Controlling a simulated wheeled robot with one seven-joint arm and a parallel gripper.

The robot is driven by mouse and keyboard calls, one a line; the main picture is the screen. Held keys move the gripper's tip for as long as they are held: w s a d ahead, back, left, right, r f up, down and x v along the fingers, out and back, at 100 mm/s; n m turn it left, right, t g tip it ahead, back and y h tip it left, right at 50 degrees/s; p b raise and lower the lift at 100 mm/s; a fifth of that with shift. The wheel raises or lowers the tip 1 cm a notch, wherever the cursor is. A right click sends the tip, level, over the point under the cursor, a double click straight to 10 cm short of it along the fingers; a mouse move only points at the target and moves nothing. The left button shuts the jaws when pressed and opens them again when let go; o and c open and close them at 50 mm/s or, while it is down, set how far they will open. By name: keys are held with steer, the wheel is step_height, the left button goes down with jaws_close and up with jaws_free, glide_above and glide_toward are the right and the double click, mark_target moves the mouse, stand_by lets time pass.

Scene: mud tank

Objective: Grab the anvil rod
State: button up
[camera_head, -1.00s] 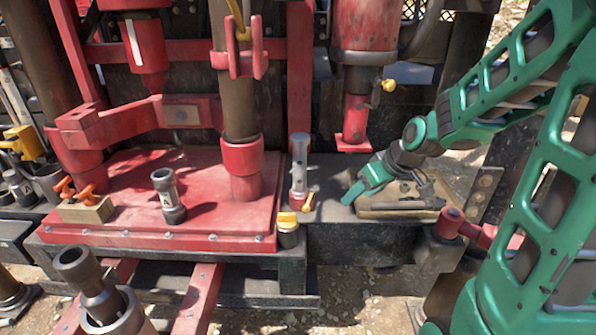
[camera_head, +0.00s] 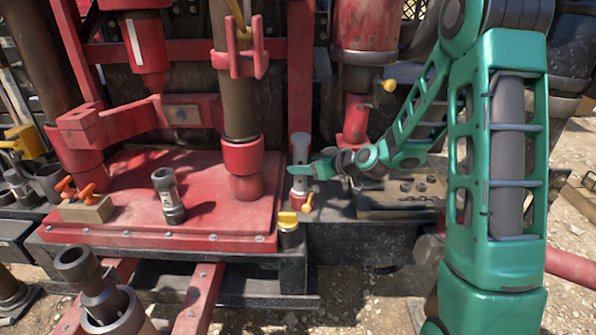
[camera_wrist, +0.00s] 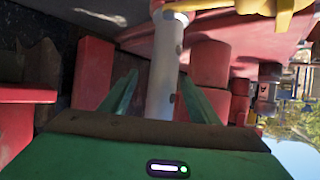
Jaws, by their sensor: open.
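A silver upright rod (camera_head: 299,150), likely the anvil rod, stands beside the red plate with a yellow handle low on its right side. My green gripper (camera_head: 309,171) reaches it from the right at mid height. In the wrist view the pale grey rod (camera_wrist: 164,65) shows between the two green fingers (camera_wrist: 160,98), which are open. I cannot tell whether a finger touches it. A dark grey tool marked A (camera_head: 168,196) stands on the red plate, away from the gripper.
The red plate (camera_head: 130,225) fills the left, with a thick red-collared post (camera_head: 243,165) left of the rod. A yellow-capped fitting (camera_head: 288,222) stands in front of the rod. A tan block (camera_head: 88,208) sits on the plate's left.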

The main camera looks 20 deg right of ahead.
steer(key=x, duration=0.6)
steer(key=shift+a, duration=0.25)
steer(key=shift+r, duration=0.15)
jaws_close()
